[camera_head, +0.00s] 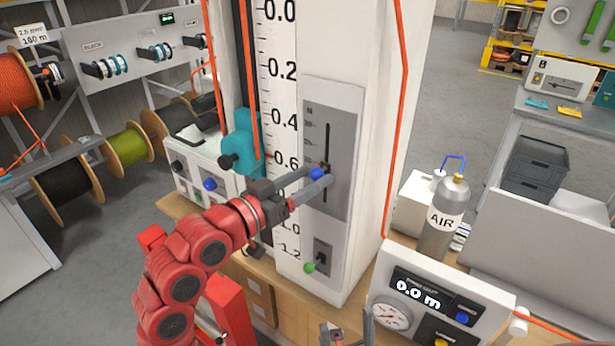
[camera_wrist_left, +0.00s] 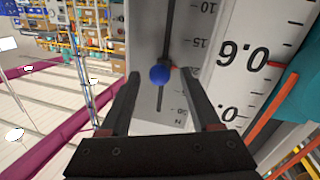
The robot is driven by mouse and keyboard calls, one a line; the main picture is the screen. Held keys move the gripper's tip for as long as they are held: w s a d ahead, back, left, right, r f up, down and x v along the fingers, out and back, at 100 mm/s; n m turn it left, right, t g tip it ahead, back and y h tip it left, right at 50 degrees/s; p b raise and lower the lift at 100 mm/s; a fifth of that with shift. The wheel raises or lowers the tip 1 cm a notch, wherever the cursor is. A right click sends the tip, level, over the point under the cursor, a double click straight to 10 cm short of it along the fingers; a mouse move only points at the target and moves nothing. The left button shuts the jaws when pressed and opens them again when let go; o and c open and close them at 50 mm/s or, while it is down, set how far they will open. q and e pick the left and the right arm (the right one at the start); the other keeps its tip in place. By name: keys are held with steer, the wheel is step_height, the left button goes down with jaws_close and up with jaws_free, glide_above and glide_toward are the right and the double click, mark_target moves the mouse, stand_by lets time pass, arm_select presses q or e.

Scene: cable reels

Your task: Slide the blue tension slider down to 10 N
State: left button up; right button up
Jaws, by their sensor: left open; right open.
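The blue slider knob (camera_head: 316,174) sits on a vertical slot in a grey panel (camera_head: 345,120) on the white column. It also shows in the left wrist view (camera_wrist_left: 159,75), where a red pointer beside it lies between the 15 and 20 marks. My left gripper (camera_head: 318,179) is open, its two fingers reaching toward the panel on either side of the knob. In the left wrist view a gap shows between knob and fingers; contact at depth cannot be told. My right gripper (camera_head: 348,332) is at the bottom edge, partly cut off, open and empty.
A lower switch with a green knob (camera_head: 310,268) sits below the slider panel. A teal clamp (camera_head: 241,150) stands left of the column scale. A meter box (camera_head: 435,290) reading 0.0 m and an AIR bottle (camera_head: 443,222) stand at the right.

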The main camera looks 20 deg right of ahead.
arm_select(q)
jaws_close()
stand_by(1.3)
